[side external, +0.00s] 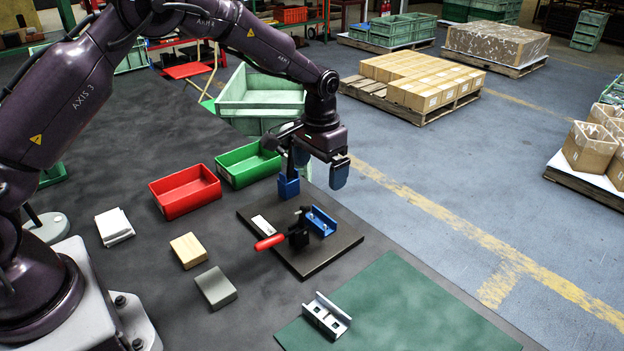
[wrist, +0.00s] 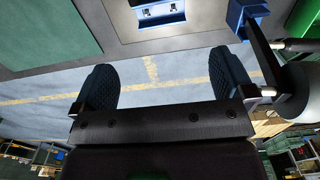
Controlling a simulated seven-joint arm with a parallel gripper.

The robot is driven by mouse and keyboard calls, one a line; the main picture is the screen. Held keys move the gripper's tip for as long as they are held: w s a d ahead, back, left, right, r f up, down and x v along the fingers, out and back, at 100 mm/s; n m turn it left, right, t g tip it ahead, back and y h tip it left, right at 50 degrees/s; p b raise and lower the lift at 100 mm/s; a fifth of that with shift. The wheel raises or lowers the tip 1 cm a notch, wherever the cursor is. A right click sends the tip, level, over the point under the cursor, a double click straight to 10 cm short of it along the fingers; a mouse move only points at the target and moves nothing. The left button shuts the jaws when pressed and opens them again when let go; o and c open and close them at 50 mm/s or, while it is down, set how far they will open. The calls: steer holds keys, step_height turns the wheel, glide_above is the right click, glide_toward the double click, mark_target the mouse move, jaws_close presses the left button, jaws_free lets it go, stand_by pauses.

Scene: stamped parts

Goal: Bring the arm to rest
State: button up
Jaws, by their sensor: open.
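My gripper (side external: 320,172) is raised above the far edge of a dark fixture plate (side external: 330,260). Its dark blue padded fingers stand wide apart in the wrist view (wrist: 165,82), with nothing between them. A blue post (side external: 288,186) stands on the plate, below and left of the gripper; it also shows in the wrist view (wrist: 248,12). A blue nest (side external: 321,222) sits on the plate beside a clamp with a red handle (side external: 270,242). In the wrist view a bright metal surface shows at the nest, cut off by the top edge.
A silver bracket (side external: 326,315) lies on a green mat (side external: 400,310). Red (side external: 185,191) and green (side external: 248,164) bins stand left of the plate. A tan block (side external: 188,250), a grey block (side external: 215,288) and a white stack (side external: 114,227) lie near my base.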

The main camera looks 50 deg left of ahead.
steer(key=s+r+t, duration=0.2)
steer(key=s+r, duration=0.8)
steer(key=s, duration=0.5)
steer(key=s+r+t, duration=0.3)
steer(key=s+r, duration=0.7)
steer(key=s, duration=0.5)
steer(key=shift+d+r+t, duration=0.25)
steer(key=shift+r+t, duration=0.05)
